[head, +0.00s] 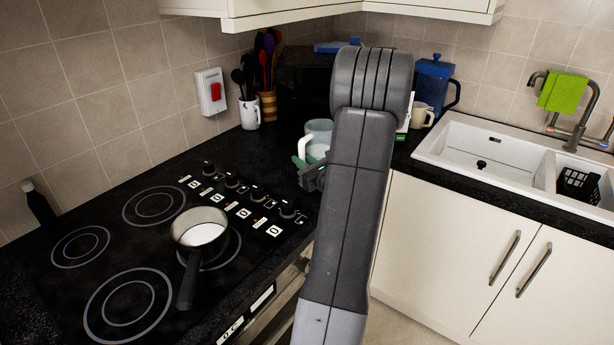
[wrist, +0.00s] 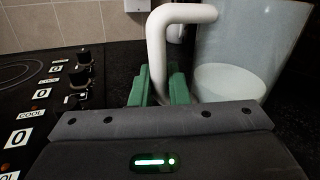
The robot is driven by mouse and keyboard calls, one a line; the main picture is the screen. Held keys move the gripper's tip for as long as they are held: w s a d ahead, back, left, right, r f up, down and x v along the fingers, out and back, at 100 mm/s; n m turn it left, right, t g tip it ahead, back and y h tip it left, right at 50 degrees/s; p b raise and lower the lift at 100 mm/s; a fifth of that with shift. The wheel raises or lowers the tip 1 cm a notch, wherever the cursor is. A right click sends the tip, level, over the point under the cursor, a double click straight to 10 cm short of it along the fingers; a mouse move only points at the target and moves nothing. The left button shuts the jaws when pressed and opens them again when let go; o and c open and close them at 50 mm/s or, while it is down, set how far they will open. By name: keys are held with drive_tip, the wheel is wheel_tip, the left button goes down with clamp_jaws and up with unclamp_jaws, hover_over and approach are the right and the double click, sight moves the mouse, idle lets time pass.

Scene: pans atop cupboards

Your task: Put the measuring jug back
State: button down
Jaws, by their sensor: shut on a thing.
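The measuring jug (head: 319,128) is a pale, see-through cylinder with a thick white handle. It is over the black worktop, just beyond the hob knobs, and partly behind my arm in the head view. In the wrist view the jug (wrist: 245,45) fills the upper right, upright, with its handle to the left. My gripper (wrist: 160,88) has green fingers, shut on the lower part of the jug's handle. In the head view my gripper (head: 305,164) is mostly hidden by my arm. I cannot tell whether the jug's base touches the worktop.
A saucepan (head: 200,233) sits on the black hob (head: 115,262) at left. A utensil mug (head: 249,113) and a striped utensil pot (head: 268,104) stand behind. A blue container (head: 433,82), a cream mug (head: 421,116) and the white sink (head: 480,150) are right of my arm.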

drive_tip(key=shift+f, duration=2.45)
drive_tip(key=shift+f, duration=0.2)
drive_tip(key=c, duration=1.4)
unclamp_jaws()
drive_tip(key=shift+r, duration=0.2)
drive_tip(key=b+v, duration=0.2)
drive_tip(key=v, duration=1)
